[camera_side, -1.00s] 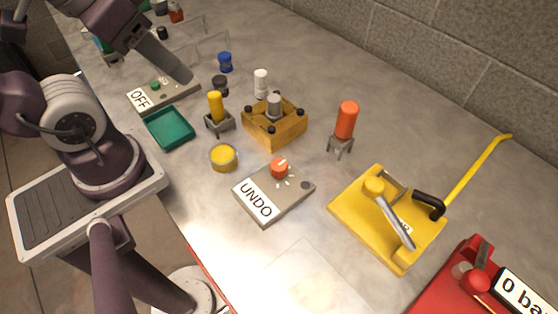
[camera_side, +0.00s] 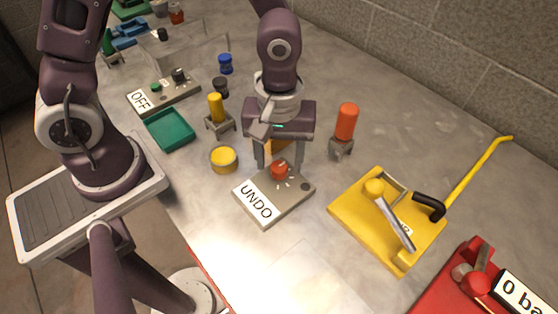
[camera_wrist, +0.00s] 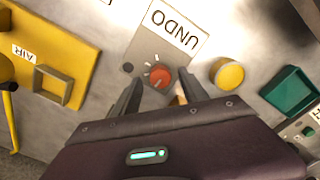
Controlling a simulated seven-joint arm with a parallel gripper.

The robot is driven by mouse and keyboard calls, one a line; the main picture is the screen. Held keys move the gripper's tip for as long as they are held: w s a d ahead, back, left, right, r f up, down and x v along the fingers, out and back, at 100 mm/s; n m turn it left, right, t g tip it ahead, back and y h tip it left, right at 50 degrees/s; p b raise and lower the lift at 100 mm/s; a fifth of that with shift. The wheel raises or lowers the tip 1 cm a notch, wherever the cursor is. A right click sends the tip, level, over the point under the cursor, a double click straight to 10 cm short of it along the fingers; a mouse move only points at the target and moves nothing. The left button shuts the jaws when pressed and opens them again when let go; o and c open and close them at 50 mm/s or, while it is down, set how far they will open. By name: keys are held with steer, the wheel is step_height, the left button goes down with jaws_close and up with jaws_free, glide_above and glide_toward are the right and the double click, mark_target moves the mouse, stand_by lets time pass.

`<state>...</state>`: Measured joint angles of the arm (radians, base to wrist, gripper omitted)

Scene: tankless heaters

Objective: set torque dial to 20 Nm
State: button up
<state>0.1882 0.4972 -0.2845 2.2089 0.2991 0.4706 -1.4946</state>
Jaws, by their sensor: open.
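The torque dial (camera_side: 279,170) is a round red-orange knob with a pale pointer mark. It sits on a grey box (camera_side: 296,197) whose display reads "UNDO", with white tick marks around the knob. In the wrist view the dial (camera_wrist: 160,77) shows between the fingertips, with the display (camera_wrist: 174,31) upside down. My gripper (camera_side: 279,164) points down above and slightly behind the dial in the side view, its fingers spread. In the wrist view my gripper (camera_wrist: 162,92) is open with nothing held. I cannot tell whether a finger touches the dial.
A yellow round piece (camera_side: 223,159) lies left of the box. An orange-handled tool (camera_side: 346,122) stands in a holder at right. A yellow fixture (camera_side: 370,222) with a lever is further right. A teal tray (camera_side: 169,130) and a box reading "OFF" (camera_side: 165,94) are at left.

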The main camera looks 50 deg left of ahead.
steer(key=shift+f, duration=0.85)
jaws_close()
